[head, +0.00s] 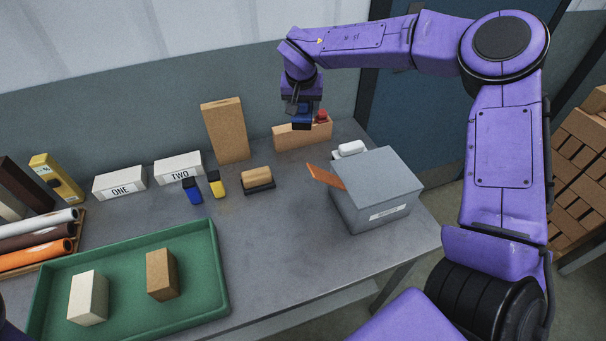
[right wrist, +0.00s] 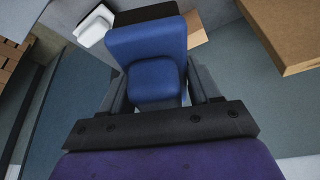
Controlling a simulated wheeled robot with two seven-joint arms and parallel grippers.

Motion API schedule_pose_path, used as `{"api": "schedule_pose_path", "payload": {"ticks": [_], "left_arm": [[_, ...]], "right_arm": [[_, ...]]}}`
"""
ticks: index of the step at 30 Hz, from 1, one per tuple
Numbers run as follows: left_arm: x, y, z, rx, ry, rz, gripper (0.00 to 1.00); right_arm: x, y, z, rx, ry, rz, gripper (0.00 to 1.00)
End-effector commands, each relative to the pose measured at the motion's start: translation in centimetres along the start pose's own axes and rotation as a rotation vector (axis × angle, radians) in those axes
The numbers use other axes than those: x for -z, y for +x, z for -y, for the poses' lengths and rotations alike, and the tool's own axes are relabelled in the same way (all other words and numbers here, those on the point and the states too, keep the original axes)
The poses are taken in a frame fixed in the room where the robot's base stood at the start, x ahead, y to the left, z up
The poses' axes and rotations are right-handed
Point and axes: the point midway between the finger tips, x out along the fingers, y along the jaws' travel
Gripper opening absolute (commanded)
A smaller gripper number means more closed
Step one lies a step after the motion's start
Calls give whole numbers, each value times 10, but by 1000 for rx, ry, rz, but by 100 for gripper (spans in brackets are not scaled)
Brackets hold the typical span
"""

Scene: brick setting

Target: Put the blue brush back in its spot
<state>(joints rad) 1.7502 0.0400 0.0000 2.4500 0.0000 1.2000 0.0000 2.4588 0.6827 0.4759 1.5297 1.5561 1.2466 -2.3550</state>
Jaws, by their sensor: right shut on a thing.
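My right gripper (head: 303,112) is shut on the blue brush (head: 301,109) at the back of the table. In the right wrist view the blue brush (right wrist: 155,80) sits between the two fingers. A light wooden holder (head: 290,137) stands just below the brush in the head view. A red item (head: 321,116) sits at its right end. The brush overlaps the holder's top in the picture, and I cannot tell whether they touch. My left gripper is not in view.
A tall cardboard-brown block (head: 225,131) stands left of the holder. A grey box (head: 377,195) with an orange flap and a white item (head: 349,149) stand to the right. A green tray (head: 213,262) with two bricks is at front left. The table's middle front is clear.

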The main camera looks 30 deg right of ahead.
Motion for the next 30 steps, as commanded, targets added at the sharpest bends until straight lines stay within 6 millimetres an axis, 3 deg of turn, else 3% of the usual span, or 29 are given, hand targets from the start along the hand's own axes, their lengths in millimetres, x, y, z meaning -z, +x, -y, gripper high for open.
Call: {"api": "schedule_pose_path", "payload": {"ticks": [1, 15, 30], "left_arm": [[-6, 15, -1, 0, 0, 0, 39], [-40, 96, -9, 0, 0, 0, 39], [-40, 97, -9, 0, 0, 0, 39]], "right_arm": [[-6, 16, 0, -1, 1, -1, 33], [-44, 109, -2, -1, 2, -3, 33], [-73, 178, -2, -3, 0, 0, 33]]}}
